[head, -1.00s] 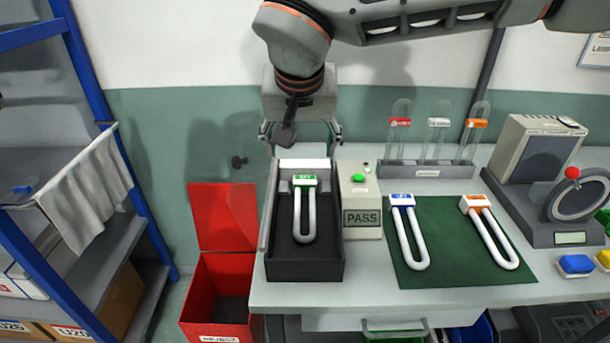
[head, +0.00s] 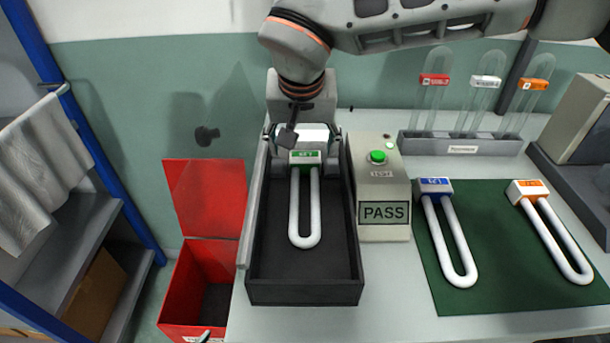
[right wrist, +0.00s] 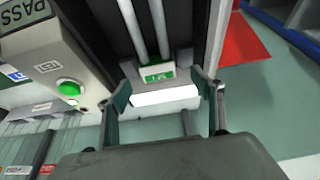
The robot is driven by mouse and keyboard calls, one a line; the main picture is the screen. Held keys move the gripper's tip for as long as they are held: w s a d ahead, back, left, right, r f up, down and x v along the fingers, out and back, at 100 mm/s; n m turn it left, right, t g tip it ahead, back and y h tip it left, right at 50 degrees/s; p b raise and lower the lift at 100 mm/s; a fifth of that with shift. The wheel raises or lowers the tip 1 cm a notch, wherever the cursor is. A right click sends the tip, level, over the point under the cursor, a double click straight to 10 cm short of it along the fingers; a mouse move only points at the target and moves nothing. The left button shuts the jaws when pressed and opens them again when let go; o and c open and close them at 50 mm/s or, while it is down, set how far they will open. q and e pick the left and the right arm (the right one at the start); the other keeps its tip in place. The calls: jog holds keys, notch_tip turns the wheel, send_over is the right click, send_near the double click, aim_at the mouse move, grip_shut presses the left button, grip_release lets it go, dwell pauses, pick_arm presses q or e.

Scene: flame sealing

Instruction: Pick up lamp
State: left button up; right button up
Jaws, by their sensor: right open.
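A U-shaped white lamp with a green-labelled base (head: 305,205) lies in a black tray fixture (head: 305,291), its base toward the back. My right gripper (head: 303,143) reaches down from above at the lamp's base end. In the right wrist view the right gripper (right wrist: 163,100) is open, its fingers on either side of a white block (right wrist: 166,96) behind the lamp's green base (right wrist: 157,72). I cannot tell whether the fingers touch anything. A blue-capped lamp (head: 450,235) and an orange-capped lamp (head: 553,235) lie on a green mat (head: 480,295).
A tester box (head: 380,185) with a green button and a PASS display stands right of the tray. A rack (head: 460,144) of glass tubes stands behind.

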aim_at(305, 158)
jog(key=x, duration=0.5)
jog(key=shift+w+d+b, duration=0.1)
jog(key=shift+d+b, duration=0.15)
jog(key=shift+b, duration=0.15)
jog(key=shift+r, duration=0.1)
jog(key=c, duration=1.3)
jog(key=shift+r, duration=0.1)
